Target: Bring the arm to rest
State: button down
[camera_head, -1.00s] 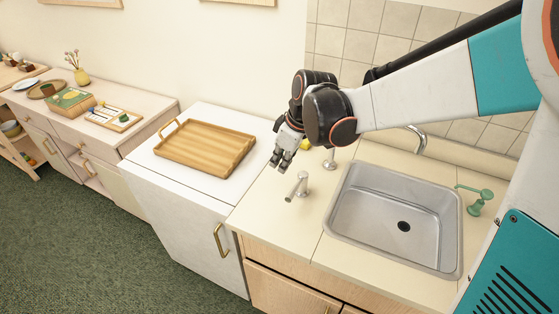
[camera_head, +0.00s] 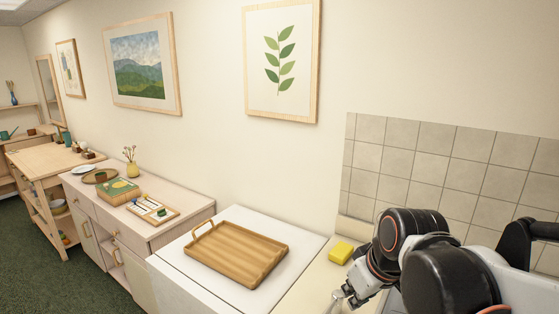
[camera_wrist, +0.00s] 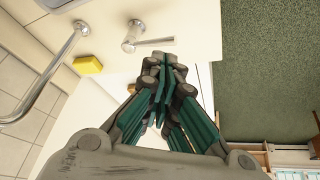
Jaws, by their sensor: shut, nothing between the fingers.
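My gripper (camera_head: 342,297) is at the lower right of the head view, over the pale counter, to the right of the wooden tray. The dark wrist and arm joints rise from it toward the right edge. In the wrist view the gripper's teal-and-grey fingers (camera_wrist: 165,66) are together and hold nothing. They show in front of the counter and a metal lever fitting (camera_wrist: 135,38). The picture does not tell whether they touch anything. The lower arm is cut off by the head view's bottom edge.
A yellow sponge (camera_head: 341,252) lies on the counter near my gripper; it also shows in the wrist view (camera_wrist: 88,65). A curved faucet (camera_wrist: 45,85) is close by. The wooden tray (camera_head: 240,249) sits on a white cabinet top (camera_head: 184,262). Green floor (camera_wrist: 268,75) is clear.

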jog(key=s+d+f+m+t+h+b, duration=0.1)
jog(key=s+d+m, duration=0.3)
jog(key=s, duration=0.5)
jog(key=shift+s+d+f+m+t+b, duration=0.3)
jog(key=shift+s+d+m+t+b, duration=0.15)
jog(key=shift+t, duration=0.25)
